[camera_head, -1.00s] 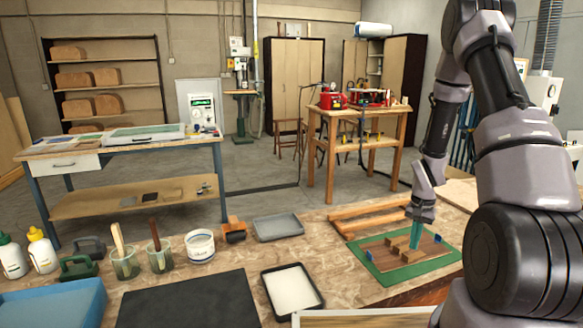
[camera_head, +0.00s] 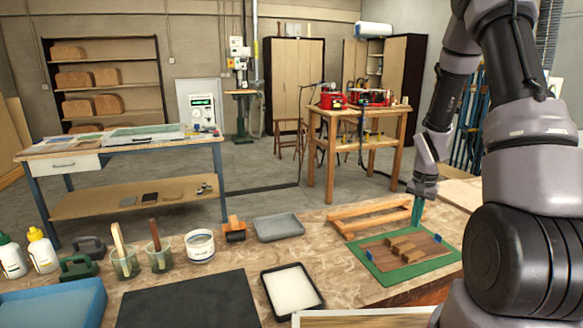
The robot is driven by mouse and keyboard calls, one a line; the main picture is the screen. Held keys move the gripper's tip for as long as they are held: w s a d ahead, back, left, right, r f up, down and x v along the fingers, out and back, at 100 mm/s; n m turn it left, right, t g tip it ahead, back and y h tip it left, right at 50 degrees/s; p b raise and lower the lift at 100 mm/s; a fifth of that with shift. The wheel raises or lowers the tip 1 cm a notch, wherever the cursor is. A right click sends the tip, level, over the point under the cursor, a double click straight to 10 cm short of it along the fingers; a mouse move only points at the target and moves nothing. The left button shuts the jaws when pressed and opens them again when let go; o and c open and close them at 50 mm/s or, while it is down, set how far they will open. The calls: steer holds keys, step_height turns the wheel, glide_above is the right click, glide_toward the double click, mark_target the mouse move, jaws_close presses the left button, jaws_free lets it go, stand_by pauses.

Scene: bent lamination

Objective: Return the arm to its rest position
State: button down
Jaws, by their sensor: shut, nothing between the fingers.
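My gripper (camera_head: 417,212) has teal fingers and is shut and empty. It points down above the back edge of the green mat, near the right end of the wooden frame. My arm rises from it to the top right of the picture. A brown board (camera_head: 384,252) lies on the green mat (camera_head: 388,277). Several small wooden blocks (camera_head: 406,245) sit on the board, with small blue pieces (camera_head: 437,238) at its edges. The exact height of my fingertips above the table is hard to tell.
A wooden frame (camera_head: 365,213) lies behind the mat. On the same bench are a grey tray (camera_head: 279,227), a tray with white contents (camera_head: 291,289), a black mat (camera_head: 190,303), a white tub (camera_head: 200,246), brush cups (camera_head: 125,264) and bottles (camera_head: 42,254).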

steer(key=s+a+r+n+t, duration=0.1)
steer(key=s+a+r+t, duration=0.15)
steer(key=r, duration=0.95)
steer(key=s+a+r+n+t, duration=0.1)
steer(key=s+a+r, duration=0.25)
steer(key=r, duration=0.75)
steer(key=s+a+r+t+y, duration=0.1)
steer(key=s+a+r, duration=0.2)
steer(key=s+r, duration=0.3)
steer(key=s+a+r+n+t+y, duration=0.1)
steer(key=s+a+r+t, duration=0.1)
steer(key=s+r, duration=0.4)
steer(key=shift+s+a+r+n, duration=0.2)
steer(key=shift+s+a+n, duration=0.1)
steer(key=shift+s+a, duration=0.65)
steer(key=shift+s+d, duration=0.1)
steer(key=shift+d, duration=0.1)
